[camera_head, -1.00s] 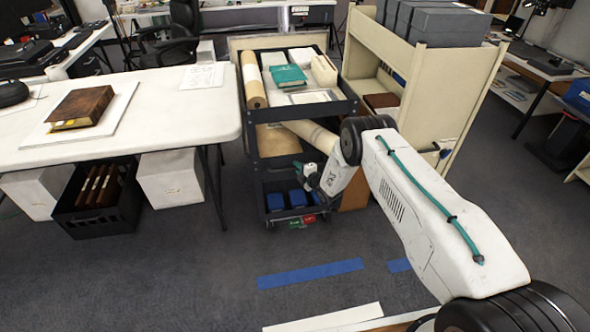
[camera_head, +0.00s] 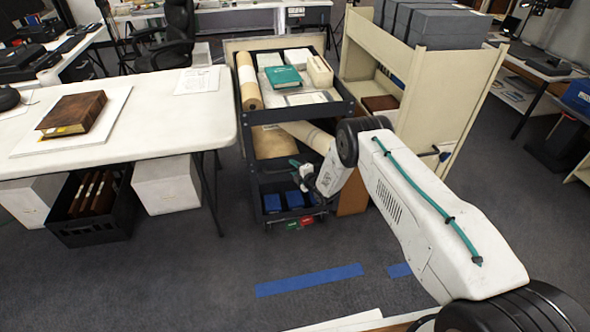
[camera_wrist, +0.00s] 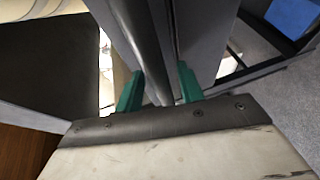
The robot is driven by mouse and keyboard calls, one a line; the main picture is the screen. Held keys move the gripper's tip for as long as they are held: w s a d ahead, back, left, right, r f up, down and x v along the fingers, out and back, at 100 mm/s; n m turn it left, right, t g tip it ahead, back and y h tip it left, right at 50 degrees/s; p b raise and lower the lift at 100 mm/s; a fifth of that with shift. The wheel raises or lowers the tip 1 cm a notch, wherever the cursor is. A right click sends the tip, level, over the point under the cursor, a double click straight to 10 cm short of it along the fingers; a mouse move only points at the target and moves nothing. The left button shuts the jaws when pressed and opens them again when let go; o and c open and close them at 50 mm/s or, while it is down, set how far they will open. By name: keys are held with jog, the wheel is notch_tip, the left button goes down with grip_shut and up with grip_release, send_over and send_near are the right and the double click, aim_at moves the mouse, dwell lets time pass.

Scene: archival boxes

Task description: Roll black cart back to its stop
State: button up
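The black cart (camera_head: 262,118) stands between the white table and a cream shelf unit. Its top tray holds a rolled tube, a teal book and white boxes; a tube and blue boxes sit on lower levels. My gripper (camera_head: 303,174) is at the cart's near side, below the top tray. In the wrist view, my gripper's teal fingers (camera_wrist: 158,92) lie on either side of a dark upright bar (camera_wrist: 146,45) of the cart and look closed around it. Finger contact is partly hidden. I cannot make out a stop behind the cart.
The white table (camera_head: 180,125) is close on the cart's left, with a crate (camera_head: 95,230) under it. The cream shelf unit (camera_head: 440,95) is close on the right. Blue floor tape (camera_head: 310,280) lies in front on clear grey floor; a chair (camera_head: 175,40) stands behind.

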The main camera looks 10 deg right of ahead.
jog(key=v, duration=0.8)
jog(key=shift+w, duration=0.1)
dwell(0.3)
